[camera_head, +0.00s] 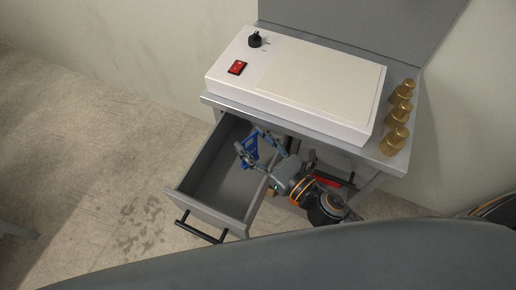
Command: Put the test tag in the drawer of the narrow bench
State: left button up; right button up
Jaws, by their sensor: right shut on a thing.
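The narrow bench (390,158) stands against the wall, and its drawer (208,212) is pulled out toward the lower left. The drawer's visible floor looks empty. My right gripper (250,150) reaches in from the lower right, with its fingers over the open drawer. It is shut on a small blue thing (251,154), which seems to be the test tag. The fingers hide part of it, and I cannot tell how high it is above the drawer floor. My left gripper is not in view.
A white box with a red switch (237,67) and a black knob (254,39) lies on the bench top. Several brass weights (397,114) stand at its right edge. The drawer has a black bar handle (200,229). A red item (326,182) shows beside my right arm.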

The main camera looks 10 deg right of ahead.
aim_at(256, 147)
jog(key=shift+w+d+f, duration=0.3)
jog(key=shift+w+f, duration=0.1)
jog(key=shift+f, duration=0.2)
jog(key=shift+w+d+f, duration=0.25)
jog(key=shift+w+f, duration=0.1)
jog(key=shift+f, duration=0.2)
jog(key=f+b, duration=0.1)
jog(key=f, duration=0.2)
jog(key=shift+w+d+f+b, duration=0.15)
jog(key=shift+w+f+b, duration=0.05)
jog(key=shift+f+b, duration=0.15)
jog(key=shift+f, duration=0.1)
jog(key=o, duration=0.9)
jog(key=shift+d, duration=0.1)
